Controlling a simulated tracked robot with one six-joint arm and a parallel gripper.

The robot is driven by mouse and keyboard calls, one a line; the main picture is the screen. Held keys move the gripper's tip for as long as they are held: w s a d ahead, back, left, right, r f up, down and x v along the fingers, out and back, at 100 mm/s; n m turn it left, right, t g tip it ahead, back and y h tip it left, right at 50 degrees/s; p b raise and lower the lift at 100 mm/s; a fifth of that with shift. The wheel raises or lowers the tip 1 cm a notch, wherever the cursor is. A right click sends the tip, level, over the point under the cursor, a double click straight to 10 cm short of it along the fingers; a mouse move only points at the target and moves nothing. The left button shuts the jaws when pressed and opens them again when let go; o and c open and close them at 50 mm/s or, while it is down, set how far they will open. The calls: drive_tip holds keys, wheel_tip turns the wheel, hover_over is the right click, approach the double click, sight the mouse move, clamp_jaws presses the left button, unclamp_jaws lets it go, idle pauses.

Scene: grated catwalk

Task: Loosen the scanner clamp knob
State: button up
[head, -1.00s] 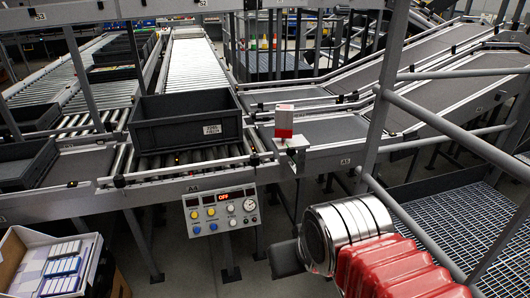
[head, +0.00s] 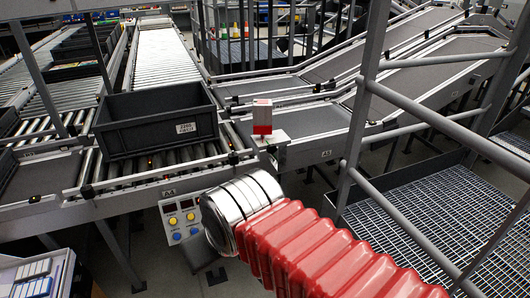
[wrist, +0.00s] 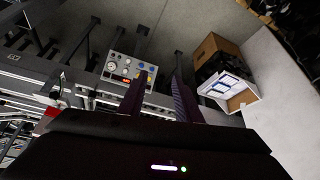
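The scanner (head: 262,117), a small red and white box, stands on a pale bracket plate (head: 280,138) at the conveyor's side rail in the head view. I cannot make out its clamp knob for certain at this size. A red patch, probably the scanner (wrist: 52,111), shows at the left in the wrist view. My gripper (wrist: 159,74) shows two dark fingers spread apart with nothing between them, so it is open. It is away from the scanner. In the head view my red-sleeved arm reaches in from the lower right, and my fingers are not clearly seen.
A control panel (head: 181,218) with knobs hangs under the conveyor, partly behind my arm; it also shows in the wrist view (wrist: 126,68). A dark tote (head: 155,125) sits on the rollers. Grey railings (head: 357,130) stand right of the scanner. An open carton (wrist: 232,95) is at the right.

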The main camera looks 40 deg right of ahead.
drive_tip(key=shift+o, duration=0.2)
drive_tip(key=shift+o, duration=1.4)
drive_tip(key=shift+w+d, duration=0.2)
drive_tip(key=shift+w, duration=0.05)
drive_tip(key=shift+o, duration=0.7)
drive_tip(key=w+d+n+t+h, duration=0.2)
drive_tip(key=w+d, duration=0.7)
drive_tip(key=w, duration=0.3)
drive_tip(key=shift+f, duration=0.3)
drive_tip(key=w+d+f+n+t+h, duration=0.2)
drive_tip(key=w+d+f+n+t, duration=0.15)
drive_tip(key=w+d, duration=0.75)
drive_tip(key=n+t+h, duration=0.1)
drive_tip(key=n+t, duration=0.5)
drive_tip(key=n, duration=0.3)
approach(273, 150)
drive_tip(key=v, duration=0.6)
drive_tip(key=shift+f, duration=0.2)
drive_tip(key=shift+w, duration=0.2)
drive_tip(key=x, duration=1.3)
drive_tip(key=shift+w+r, duration=0.15)
drive_tip(key=shift+w, duration=0.1)
